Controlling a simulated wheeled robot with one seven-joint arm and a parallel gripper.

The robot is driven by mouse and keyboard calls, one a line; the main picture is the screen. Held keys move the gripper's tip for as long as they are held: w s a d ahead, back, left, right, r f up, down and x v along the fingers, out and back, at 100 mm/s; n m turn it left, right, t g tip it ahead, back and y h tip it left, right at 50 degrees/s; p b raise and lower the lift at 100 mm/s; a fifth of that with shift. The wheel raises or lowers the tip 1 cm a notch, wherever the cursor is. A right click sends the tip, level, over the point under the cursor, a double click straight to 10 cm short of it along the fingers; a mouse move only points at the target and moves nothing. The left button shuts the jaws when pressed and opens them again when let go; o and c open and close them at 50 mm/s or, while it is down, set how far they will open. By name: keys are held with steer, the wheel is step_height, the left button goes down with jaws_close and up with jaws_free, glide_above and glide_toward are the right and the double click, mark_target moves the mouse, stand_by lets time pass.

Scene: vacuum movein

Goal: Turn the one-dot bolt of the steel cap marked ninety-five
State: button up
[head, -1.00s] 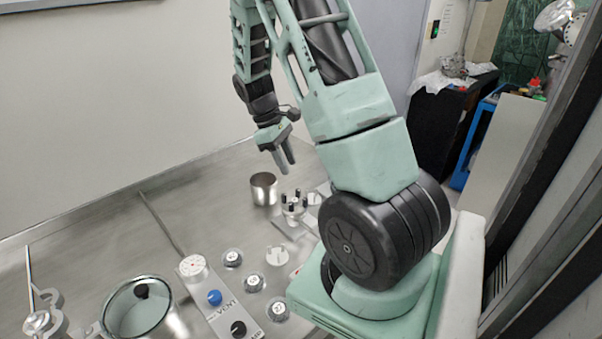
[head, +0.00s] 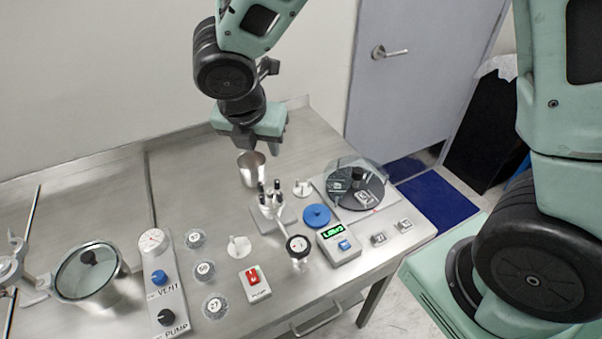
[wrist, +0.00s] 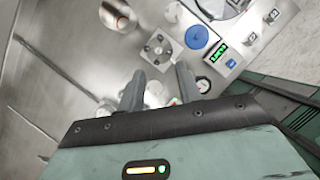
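Three small round steel caps with white number labels stand in a column on the steel bench in the head view: a far cap (head: 195,238), a middle cap (head: 205,271) and a near cap (head: 215,306). Their numbers are too small to read surely, so I cannot tell which is ninety-five. Bolts and dots on them cannot be made out. My gripper (head: 261,147) hangs over the back of the bench near the steel cup (head: 250,168), well away from the caps. In the wrist view my gripper's fingers (wrist: 160,85) are apart with nothing seen held between them.
A stand with black posts (head: 270,205), a blue disc (head: 316,216), a green-display box (head: 339,243) and a lidded turntable (head: 355,187) lie right of the caps. A VENT/PUMP panel (head: 163,283) and glass-lidded pot (head: 90,272) are left. Bench right of the caps is crowded.

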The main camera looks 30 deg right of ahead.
mark_target(276, 181)
steer(key=b+x, duration=0.1)
steer(key=x, duration=1.6)
steer(key=shift+a+f, duration=0.1)
steer(key=shift+f, duration=0.05)
jaws_close()
